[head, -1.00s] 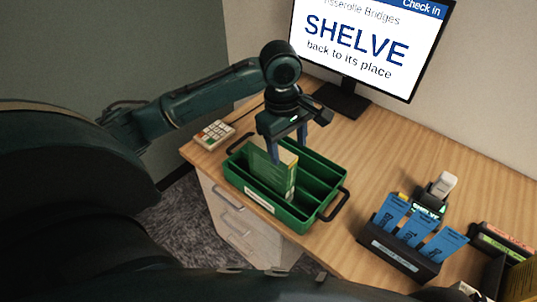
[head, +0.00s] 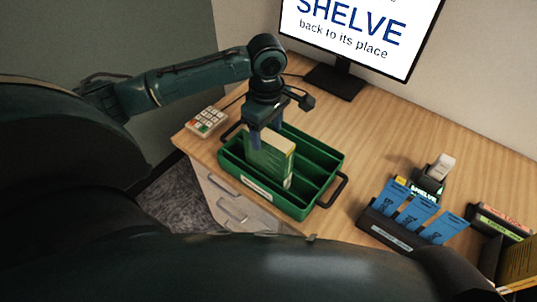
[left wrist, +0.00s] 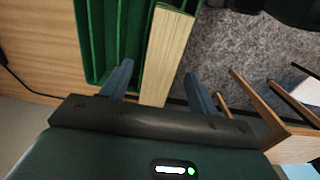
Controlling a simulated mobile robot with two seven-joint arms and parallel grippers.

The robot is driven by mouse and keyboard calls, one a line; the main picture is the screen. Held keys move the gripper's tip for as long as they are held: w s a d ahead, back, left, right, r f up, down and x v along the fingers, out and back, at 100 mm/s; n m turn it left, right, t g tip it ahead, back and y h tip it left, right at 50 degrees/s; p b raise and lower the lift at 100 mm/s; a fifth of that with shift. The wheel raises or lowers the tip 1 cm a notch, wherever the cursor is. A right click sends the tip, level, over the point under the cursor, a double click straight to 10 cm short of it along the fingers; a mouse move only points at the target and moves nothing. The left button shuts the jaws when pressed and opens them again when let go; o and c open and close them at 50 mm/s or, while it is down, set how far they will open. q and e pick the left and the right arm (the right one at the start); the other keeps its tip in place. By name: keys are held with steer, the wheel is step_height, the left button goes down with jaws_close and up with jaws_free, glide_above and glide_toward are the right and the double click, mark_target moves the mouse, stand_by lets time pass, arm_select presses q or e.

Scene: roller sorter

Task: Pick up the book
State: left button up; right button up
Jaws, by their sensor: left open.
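The book (head: 271,159) is a green and yellow volume standing upright in the nearest compartment of the green tray (head: 297,210) on the desk. Its pale edge (left wrist: 168,48) shows in the left wrist view. My left gripper (head: 266,136) is over the book, pointing down, and is open. In the left wrist view its two blue fingers (left wrist: 159,82) lie on either side of the book's edge, with gaps between. The book partly hides the fingers in the head view. My right gripper is not in view.
A keypad (head: 206,121) sits left of the tray. A monitor (head: 352,32) reading "SHELVE" stands behind. At right are a dark holder with blue cards (head: 388,232), a small scanner-like device (head: 437,170) and other books (head: 520,265). The desk between is clear.

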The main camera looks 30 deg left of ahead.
arm_select(q)
steer(key=shift+d+f, duration=0.2)
steer(key=shift+f, duration=2.15)
jaws_close()
steer(key=shift+w, duration=0.1)
